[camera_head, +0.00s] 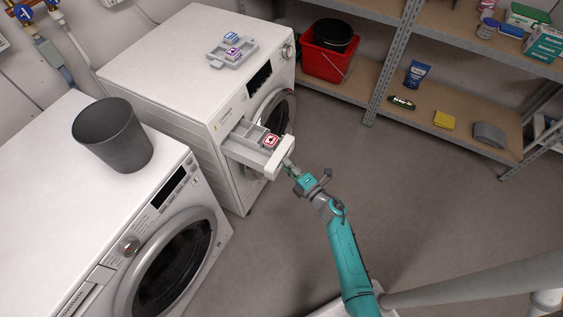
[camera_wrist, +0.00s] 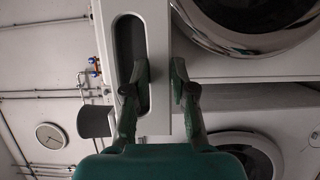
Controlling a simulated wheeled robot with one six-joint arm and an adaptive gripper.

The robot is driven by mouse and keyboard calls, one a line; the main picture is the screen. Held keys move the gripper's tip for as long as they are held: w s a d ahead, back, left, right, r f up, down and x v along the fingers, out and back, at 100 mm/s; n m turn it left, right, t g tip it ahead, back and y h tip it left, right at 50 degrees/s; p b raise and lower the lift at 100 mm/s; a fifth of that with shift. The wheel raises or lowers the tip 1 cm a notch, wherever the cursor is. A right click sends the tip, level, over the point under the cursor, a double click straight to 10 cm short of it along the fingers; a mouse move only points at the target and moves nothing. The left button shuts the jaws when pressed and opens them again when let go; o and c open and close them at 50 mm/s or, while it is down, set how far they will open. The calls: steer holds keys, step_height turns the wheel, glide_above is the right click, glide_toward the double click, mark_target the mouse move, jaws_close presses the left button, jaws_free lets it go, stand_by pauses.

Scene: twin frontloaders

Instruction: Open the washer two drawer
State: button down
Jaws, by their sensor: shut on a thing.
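The detergent drawer (camera_head: 234,149) of the far white washer (camera_head: 165,65) stands pulled out from its front, showing its grey compartments. A small box with a red-and-white top (camera_head: 271,141) sits in the drawer near its front. My gripper (camera_head: 290,164) is at the drawer's white front and shut on it. In the wrist view, my gripper's fingers (camera_wrist: 161,72) grip the drawer front (camera_wrist: 160,25), one finger in its long handle recess and the other at its outer edge. The fingertips are partly hidden in the head view.
A near washer (camera_head: 45,165) carries a dark grey bin (camera_head: 112,135). A grey tray (camera_head: 217,60) with small boxes lies on the far washer. Shelves (camera_head: 460,135) with a red bucket (camera_head: 326,60) stand behind. The floor (camera_head: 430,215) right of my arm is clear.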

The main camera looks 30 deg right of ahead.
steer(key=shift+s, duration=0.1)
steer(key=c, duration=1)
jaws_free()
steer(key=shift+o, duration=0.2)
steer(key=v, duration=1.2)
steer(key=s+a+r+m+g+h, duration=0.1)
steer(key=s+a+r+m, duration=0.2)
steer(key=s+r+m, duration=0.4)
steer(key=s+a+r+m+g+h, duration=0.1)
steer(key=s+a+r+m, duration=0.2)
steer(key=s, duration=1.1)
steer(key=s+a+r+m+h, duration=0.2)
steer(key=s+a+r+m, duration=0.1)
steer(key=s+r+m, duration=0.7)
steer(key=shift+s+r+m+g, duration=0.3)
steer(key=shift+r+g, duration=0.1)
steer(key=shift+r, duration=0.1)
